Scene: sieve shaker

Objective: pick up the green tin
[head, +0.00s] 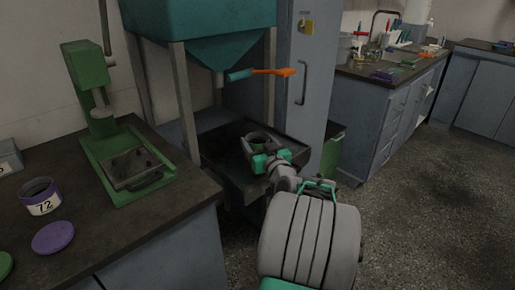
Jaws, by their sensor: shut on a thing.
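The green tin (257,137) is a small round open can at the dark tray under the teal hopper. Only its upper rim and dark inside show clearly, and my gripper hides part of it. My gripper (258,150), with green and grey parts, reaches in from the front right and is shut on the tin. I cannot tell whether the tin's base touches the tray.
A dark tray (222,172) lies below the teal hopper (205,25), which has an orange handle (275,71). On the left bench (150,225) are a green press (92,90), a purple tin (41,197) and a purple lid (53,237). Open floor lies right.

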